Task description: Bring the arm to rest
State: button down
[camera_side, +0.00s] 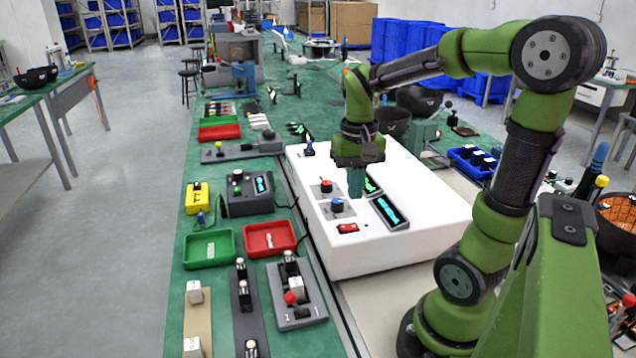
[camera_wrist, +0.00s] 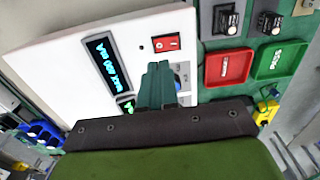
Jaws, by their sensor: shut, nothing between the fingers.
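My gripper (camera_side: 356,190) is shut and empty, with its teal fingers pointing down over the white test unit (camera_side: 425,220). In the wrist view the shut fingers (camera_wrist: 157,85) also stand in front of the unit's white top (camera_wrist: 60,65). In the side view the fingertips are just right of a blue knob (camera_side: 337,205) and a red knob (camera_side: 326,186). I cannot tell the exact height of the gap. A red rocker switch (camera_side: 348,228) and a lit display (camera_side: 390,212) are nearer the front. The fingers hide part of the knob area in the wrist view.
A green tray (camera_side: 189,252) and a red tray (camera_side: 249,244) lie left of the unit, with module fixtures (camera_side: 298,315) in front. A black control box (camera_side: 235,205) and a yellow block (camera_side: 197,212) stand behind the trays. The space above the unit is open.

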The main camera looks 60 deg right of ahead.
jog(key=shift+w, duration=0.1)
jog(key=shift+w+f, duration=0.15)
jog(key=shift+f, duration=0.05)
jog(key=a+r+n+t+y, duration=0.1)
jog(key=a+r+n+t, duration=0.1)
jog(key=a, duration=0.5)
jog(key=s+a+r+n+t+y, duration=0.1)
jog(key=a+r+n+t, duration=0.2)
jog(key=a+t, duration=0.2)
jog(key=a, duration=0.3)
jog(key=shift+s, duration=0.1)
